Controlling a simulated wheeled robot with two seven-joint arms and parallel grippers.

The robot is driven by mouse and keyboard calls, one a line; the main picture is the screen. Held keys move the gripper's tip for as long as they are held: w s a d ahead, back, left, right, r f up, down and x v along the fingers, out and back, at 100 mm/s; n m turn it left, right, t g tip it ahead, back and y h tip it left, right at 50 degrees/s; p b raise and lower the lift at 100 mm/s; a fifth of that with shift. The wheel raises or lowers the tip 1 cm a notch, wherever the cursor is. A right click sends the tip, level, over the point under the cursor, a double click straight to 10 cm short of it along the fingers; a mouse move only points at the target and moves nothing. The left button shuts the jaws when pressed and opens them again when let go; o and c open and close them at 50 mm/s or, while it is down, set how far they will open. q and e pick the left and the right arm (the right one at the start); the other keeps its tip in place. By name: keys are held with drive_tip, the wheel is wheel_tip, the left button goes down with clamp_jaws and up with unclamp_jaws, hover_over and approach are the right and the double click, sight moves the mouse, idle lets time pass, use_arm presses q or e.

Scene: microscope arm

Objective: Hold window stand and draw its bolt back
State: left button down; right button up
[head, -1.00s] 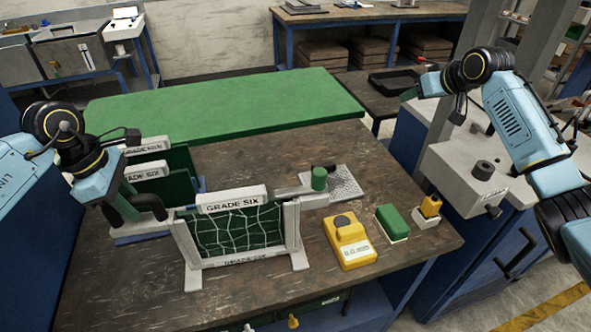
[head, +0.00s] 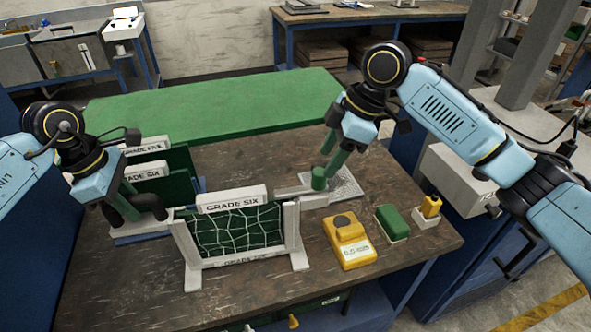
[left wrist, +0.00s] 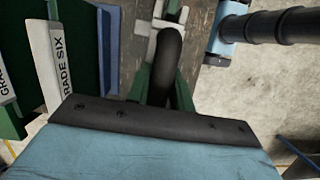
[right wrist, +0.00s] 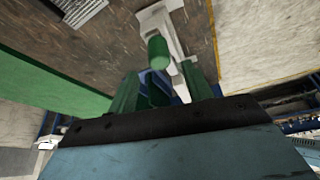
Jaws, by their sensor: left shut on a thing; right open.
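The window stand (head: 297,235) is a white frame labelled "GRADE SIX" with a green panel under a net, upright on the bench. A white bolt bar (head: 290,191) runs from its right upper side to a green knob (head: 319,178). The knob also shows in the right wrist view (right wrist: 158,52). My left gripper (head: 160,212) is shut on a black handle (head: 148,203) at the stand's left side; the handle also shows in the left wrist view (left wrist: 168,55). My right gripper (head: 330,165) is open just behind and above the knob; contact is not visible.
Two more green-panelled pieces (head: 160,170) stand behind on the left. A grey grid plate (head: 345,184) lies by the knob. A yellow meter (head: 348,243), a green block (head: 391,222) and a yellow-topped block (head: 429,207) sit to the right. A green mat (head: 220,105) covers the back.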

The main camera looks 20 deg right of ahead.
sight(321, 171)
drive_tip(key=x, duration=0.5)
drive_tip(key=shift+f, duration=0.1)
clamp_jaws()
drive_tip(key=shift+d, duration=0.1)
